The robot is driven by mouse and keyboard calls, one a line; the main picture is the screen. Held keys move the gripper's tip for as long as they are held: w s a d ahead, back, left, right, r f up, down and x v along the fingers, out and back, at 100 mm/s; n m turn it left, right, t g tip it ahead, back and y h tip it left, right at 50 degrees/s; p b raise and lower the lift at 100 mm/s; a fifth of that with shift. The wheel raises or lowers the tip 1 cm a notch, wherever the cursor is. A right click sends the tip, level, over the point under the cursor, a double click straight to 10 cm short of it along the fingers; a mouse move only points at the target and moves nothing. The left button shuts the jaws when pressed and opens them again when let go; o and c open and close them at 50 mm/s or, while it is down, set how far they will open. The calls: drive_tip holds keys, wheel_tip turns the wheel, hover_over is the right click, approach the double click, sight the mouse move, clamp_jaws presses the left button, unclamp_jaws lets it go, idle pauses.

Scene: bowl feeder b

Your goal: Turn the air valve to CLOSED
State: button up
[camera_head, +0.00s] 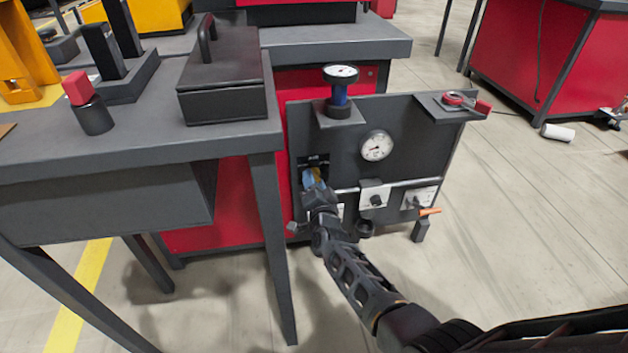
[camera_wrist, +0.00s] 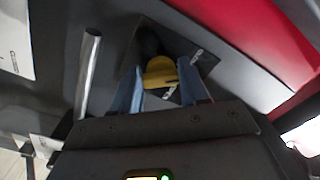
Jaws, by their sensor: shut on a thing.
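The yellow valve handle (camera_wrist: 161,72) sits on a dark square plate (camera_wrist: 207,62) in the wrist view. White marks on the plate are too small to read. My gripper (camera_wrist: 158,86) has its two blue fingers on either side of the handle, shut on it. In the head view, my gripper (camera_head: 313,180) is at the left side of the dark panel (camera_head: 340,143), and a little yellow shows between its fingers. The far part of the valve is in shadow, and I cannot tell which position it points to.
The panel also carries a round gauge (camera_head: 377,146), a blue fitting with a dial (camera_head: 340,92), a metal pipe (camera_wrist: 88,75) and an orange lever (camera_head: 430,212). A grey table (camera_head: 225,143) stands close on the left.

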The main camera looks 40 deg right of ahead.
drive_tip(key=shift+f+n, duration=0.1)
drive_tip(key=shift+n, duration=0.5)
drive_tip(key=o, duration=1.1)
drive_tip(key=shift+c, duration=0.2)
drive_tip(key=p+v, duration=0.4)
drive_tip(key=v, duration=0.3)
drive_tip(key=shift+s+a, duration=0.2)
drive_tip(key=shift+s, duration=0.15)
